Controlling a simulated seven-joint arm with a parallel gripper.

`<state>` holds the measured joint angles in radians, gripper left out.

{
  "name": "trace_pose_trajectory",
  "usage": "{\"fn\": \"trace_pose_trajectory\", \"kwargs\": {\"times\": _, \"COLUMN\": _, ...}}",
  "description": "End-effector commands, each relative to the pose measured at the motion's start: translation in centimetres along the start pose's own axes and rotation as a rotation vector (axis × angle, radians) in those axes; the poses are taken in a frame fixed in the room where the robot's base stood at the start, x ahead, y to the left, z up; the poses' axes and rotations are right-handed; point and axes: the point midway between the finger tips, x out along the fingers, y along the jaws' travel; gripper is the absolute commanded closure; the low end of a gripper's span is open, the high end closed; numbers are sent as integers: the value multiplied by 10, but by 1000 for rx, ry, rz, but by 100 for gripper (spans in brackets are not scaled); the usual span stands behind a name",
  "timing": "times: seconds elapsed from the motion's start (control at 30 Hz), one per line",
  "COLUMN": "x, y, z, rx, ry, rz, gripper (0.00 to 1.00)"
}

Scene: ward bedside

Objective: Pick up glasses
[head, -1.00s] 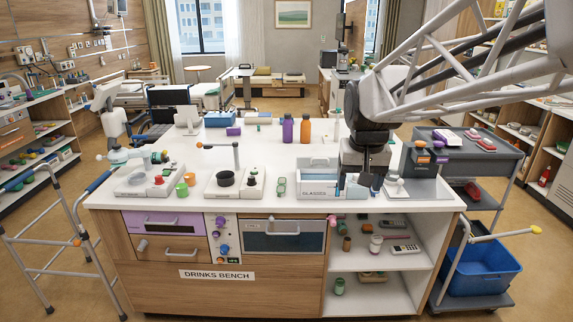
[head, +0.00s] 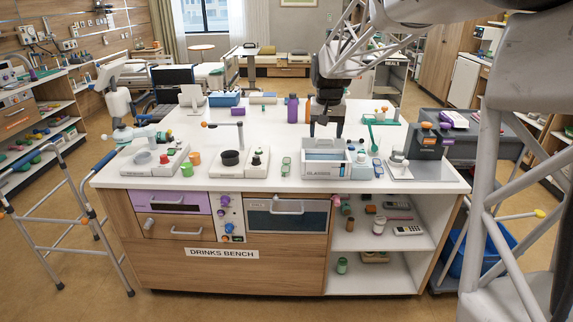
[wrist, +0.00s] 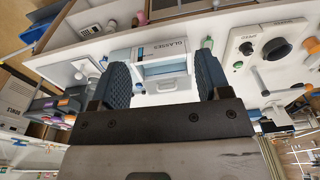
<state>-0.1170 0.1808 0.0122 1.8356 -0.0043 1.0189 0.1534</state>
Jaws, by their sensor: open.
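A white bin labelled GLASSES (head: 322,171) stands at the front of the white bench top, right of centre. It also shows in the wrist view (wrist: 178,53), upside down, between my fingers. Its inside is too small to make out, so I cannot tell whether glasses lie in it. A small greenish item (head: 286,167) lies just left of the bin; I cannot tell if it is a pair of glasses. My gripper (head: 327,132) is open and points down above the bin's back edge.
A black-topped device (head: 232,160) stands left of the bin. A bottle with a blue-white base (head: 362,168) is close on its right. A purple bottle (head: 293,108) stands behind, near my gripper. A grey cart (head: 470,150) is at the right.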

Motion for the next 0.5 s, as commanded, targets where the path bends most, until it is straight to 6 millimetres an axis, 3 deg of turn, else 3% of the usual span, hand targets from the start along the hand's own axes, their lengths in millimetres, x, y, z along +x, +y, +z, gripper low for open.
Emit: {"fn": "trace_pose_trajectory", "kwargs": {"times": 0.5, "x": 68, "y": -45, "z": -104, "rx": 3, "ry": -36, "rz": 2, "gripper": 30}}
